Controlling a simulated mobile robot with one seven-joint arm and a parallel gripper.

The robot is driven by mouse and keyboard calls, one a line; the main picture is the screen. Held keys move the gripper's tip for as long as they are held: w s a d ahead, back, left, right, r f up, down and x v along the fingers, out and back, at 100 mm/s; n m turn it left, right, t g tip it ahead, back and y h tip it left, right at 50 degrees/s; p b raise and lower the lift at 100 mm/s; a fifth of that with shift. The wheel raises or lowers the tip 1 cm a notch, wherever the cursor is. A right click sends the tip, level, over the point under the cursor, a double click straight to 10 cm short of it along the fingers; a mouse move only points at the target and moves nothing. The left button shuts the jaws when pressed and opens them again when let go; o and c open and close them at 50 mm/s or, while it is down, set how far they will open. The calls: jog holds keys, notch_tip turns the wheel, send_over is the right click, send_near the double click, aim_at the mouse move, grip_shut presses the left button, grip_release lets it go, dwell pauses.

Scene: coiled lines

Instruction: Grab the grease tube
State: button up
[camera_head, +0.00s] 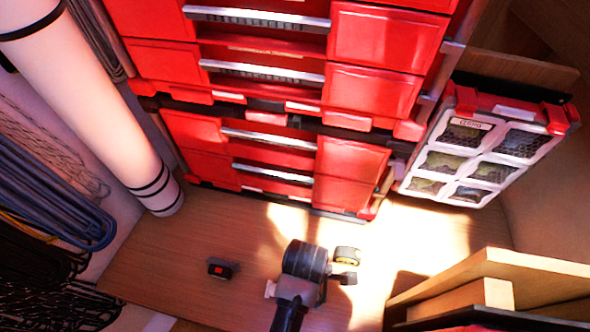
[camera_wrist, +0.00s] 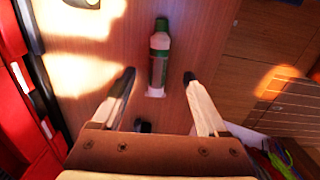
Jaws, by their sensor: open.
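The grease tube is most likely the green-capped tube (camera_wrist: 158,62) with a pale, green-trimmed body in the wrist view. It lies or stands on the wooden surface, cap toward the top of the picture. My gripper (camera_wrist: 158,77) is open, with one pale, dark-tipped finger on each side of the tube in the picture. Clear gaps show on both sides, and I see no contact. How far the tube is below the fingertips is hard to tell.
Red drawers (camera_head: 345,180) stand behind. Coiled lines (camera_head: 50,195) hang at left.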

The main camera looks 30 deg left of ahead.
aim_at(271, 286)
notch_tip(271, 286, down, 3)
jog(key=shift+b, duration=0.35)
jog(key=f, duration=0.1)
jog(key=f+b, duration=0.1)
jog(key=f, duration=0.1)
jog(key=a+f+b, duration=0.1)
jog(key=f, duration=0.1)
grip_shut()
